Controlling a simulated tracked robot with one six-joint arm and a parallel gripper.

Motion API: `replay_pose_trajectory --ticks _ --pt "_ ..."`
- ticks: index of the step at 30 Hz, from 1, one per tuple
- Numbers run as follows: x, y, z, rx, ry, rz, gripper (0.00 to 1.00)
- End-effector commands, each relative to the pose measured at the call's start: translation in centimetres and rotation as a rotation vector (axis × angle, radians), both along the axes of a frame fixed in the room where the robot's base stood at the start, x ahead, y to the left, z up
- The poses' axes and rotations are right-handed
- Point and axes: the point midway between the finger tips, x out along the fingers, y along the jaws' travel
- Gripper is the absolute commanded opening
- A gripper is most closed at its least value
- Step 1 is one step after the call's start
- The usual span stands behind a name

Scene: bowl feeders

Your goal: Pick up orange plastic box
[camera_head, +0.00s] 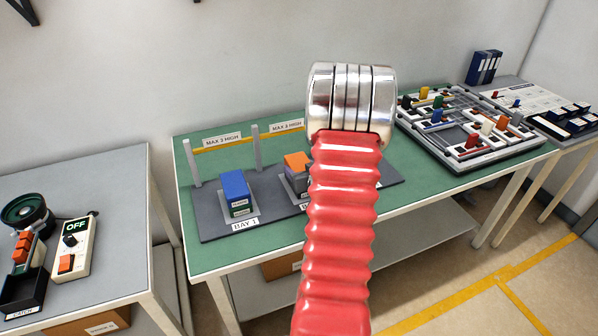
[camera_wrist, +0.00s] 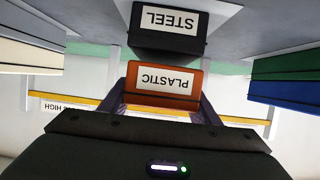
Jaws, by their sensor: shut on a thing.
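The orange box (camera_wrist: 163,83), labelled PLASTIC, shows upside down in the wrist view. It also shows in the head view (camera_head: 296,161), partly behind my arm. A dark box (camera_wrist: 168,30) labelled STEEL is directly under it; I cannot tell whether the two still touch. My gripper (camera_wrist: 165,92) is shut on the orange box, with one finger on each side. In the head view my gripper is hidden behind my red sleeved arm.
A blue-topped stack (camera_head: 236,190) stands in Bay 1; a green layer (camera_wrist: 288,65) shows beneath the blue in the wrist view. A pale stack (camera_wrist: 32,50) stands on the other side. Posts (camera_head: 257,147) and a yellow height bar (camera_head: 222,145) stand behind the bays.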

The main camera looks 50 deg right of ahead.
Motion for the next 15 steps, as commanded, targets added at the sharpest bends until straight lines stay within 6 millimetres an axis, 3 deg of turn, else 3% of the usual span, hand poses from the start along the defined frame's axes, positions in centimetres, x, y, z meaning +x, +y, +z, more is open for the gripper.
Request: replay_pose_trajectory --ticks 15 --pt "0.0 -0.1 7.4 -0.005 -0.003 0.0 0.27"
